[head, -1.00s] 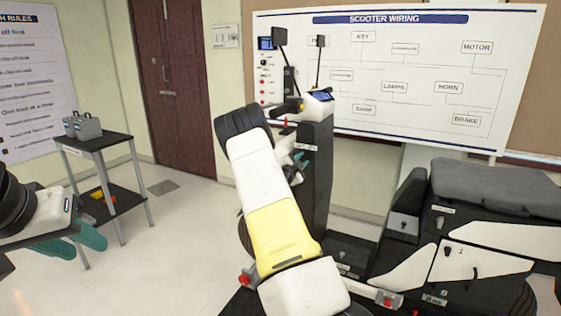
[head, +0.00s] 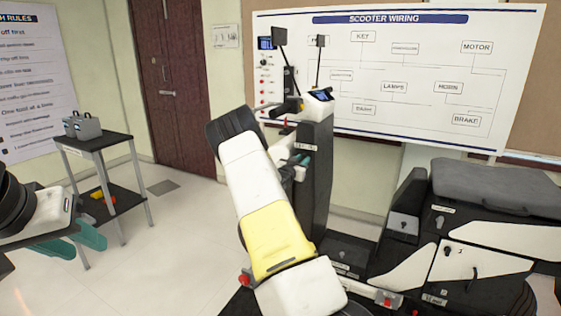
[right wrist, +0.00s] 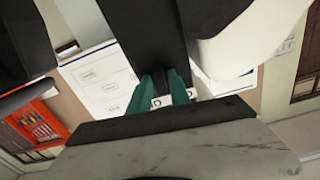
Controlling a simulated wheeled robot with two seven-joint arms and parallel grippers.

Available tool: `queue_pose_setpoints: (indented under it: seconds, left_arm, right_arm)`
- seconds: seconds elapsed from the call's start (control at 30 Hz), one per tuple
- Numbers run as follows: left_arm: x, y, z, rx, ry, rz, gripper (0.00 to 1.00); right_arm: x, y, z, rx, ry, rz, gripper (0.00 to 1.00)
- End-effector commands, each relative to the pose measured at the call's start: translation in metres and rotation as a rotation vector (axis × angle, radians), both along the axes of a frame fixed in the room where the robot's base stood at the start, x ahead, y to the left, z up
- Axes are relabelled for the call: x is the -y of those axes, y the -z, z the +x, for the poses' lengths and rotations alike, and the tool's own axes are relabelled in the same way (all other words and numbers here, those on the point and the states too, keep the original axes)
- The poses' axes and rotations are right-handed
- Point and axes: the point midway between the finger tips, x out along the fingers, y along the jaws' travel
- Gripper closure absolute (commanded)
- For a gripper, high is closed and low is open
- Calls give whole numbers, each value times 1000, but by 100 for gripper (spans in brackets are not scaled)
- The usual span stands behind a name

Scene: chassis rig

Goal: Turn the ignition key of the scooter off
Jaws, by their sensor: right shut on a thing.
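The scooter's dark front column (head: 317,180) stands upright in the middle of the head view, with a small white label (head: 305,146) on it. My right gripper (head: 302,166) is at the column's face just below this label, partly hidden by my own arm. In the right wrist view its teal fingers (right wrist: 160,90) are close together against the column, beside a white plate (right wrist: 176,100) with dark round marks. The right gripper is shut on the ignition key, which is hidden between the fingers. My left gripper (head: 80,243) is empty at the far left, its fingers apart, away from the scooter.
The scooter's seat (head: 495,185) and side panels are at the right. A cart (head: 95,142) with a grey toolbox (head: 82,125) stands at the left. A wiring board (head: 420,80) hangs behind the scooter. The floor between cart and scooter is clear.

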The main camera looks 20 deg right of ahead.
Motion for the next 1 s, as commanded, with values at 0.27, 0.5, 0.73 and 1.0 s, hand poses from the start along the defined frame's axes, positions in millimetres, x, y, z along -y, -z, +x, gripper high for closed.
queue_pose_setpoints:
  seconds: [0.27,0.5,0.73,1.0]
  left_arm:
    - [0,0,0,0,0,0,64]
    - [0,0,0,0,0,0,64]
    - [0,0,0,0,0,0,64]
    - [0,0,0,0,0,0,64]
  right_arm:
    - [0,1,0,-75,0,-61,100]
    - [0,1,0,-93,0,-76,100]
    - [0,1,0,-93,0,-76,100]
    - [0,1,0,-91,0,-76,65]
